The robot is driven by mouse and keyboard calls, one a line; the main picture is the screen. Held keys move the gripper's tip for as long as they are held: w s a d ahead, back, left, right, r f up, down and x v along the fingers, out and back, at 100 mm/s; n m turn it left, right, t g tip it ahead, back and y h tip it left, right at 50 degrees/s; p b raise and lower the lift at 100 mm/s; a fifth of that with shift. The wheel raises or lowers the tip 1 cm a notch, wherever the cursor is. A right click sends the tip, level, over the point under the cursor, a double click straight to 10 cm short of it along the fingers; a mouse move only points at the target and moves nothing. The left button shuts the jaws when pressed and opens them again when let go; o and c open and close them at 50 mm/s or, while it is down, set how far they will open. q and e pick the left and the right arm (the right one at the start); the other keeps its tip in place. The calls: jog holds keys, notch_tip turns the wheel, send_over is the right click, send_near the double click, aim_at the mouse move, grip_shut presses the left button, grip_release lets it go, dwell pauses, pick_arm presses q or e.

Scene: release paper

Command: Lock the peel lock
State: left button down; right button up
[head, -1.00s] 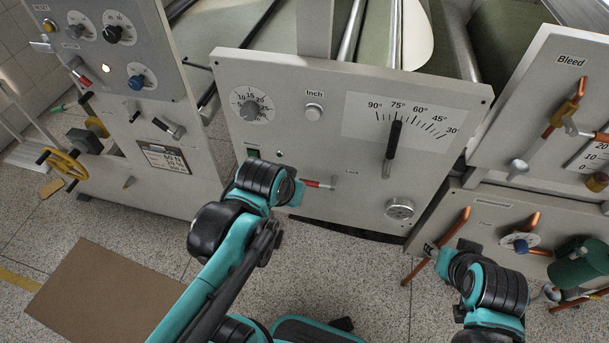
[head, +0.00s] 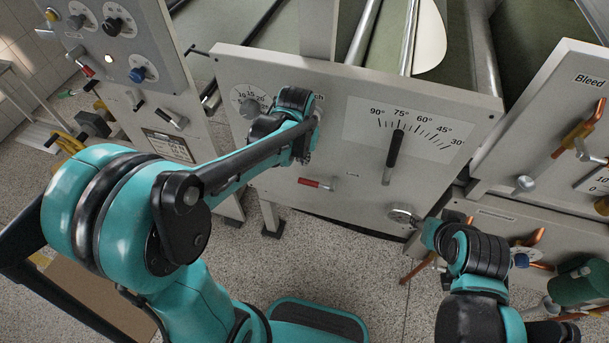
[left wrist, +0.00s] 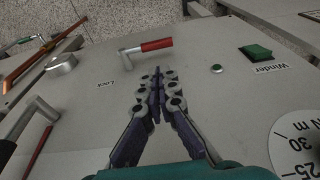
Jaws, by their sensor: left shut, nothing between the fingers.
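The peel lock is a small lever with a red handle (head: 313,183) beside the word "Lock" on the grey centre panel (head: 270,205). Its handle lies nearly level and points left in the head view. In the left wrist view the red handle (left wrist: 156,45) points right, with its metal pivot at its left end. My left gripper (left wrist: 157,82) is shut and empty, in front of the panel and apart from the handle. In the head view my left gripper (head: 304,150) is above the lock, mostly hidden by its arm. My right gripper (head: 427,234) is near the panel's lower right; its fingers are unclear.
The centre panel also carries the angle-scale lever (head: 393,155), a round metal knob (head: 403,215) and a dial (head: 245,100). A green winder switch (left wrist: 256,52) is right of the lock in the left wrist view. Copper-handled levers (head: 580,130) stand on the right cabinet.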

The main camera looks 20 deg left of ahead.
aim_at(306, 181)
pick_arm(q)
jog(key=w+f+b, duration=0.1)
jog(key=f, duration=0.3)
jog(key=f+b, duration=0.2)
jog(key=f, duration=0.3)
jog(key=w+f+b, duration=0.1)
jog(key=f+b, duration=0.1)
jog(key=f, duration=0.2)
jog(key=shift+w+f, duration=0.35)
jog(key=shift+f, duration=0.05)
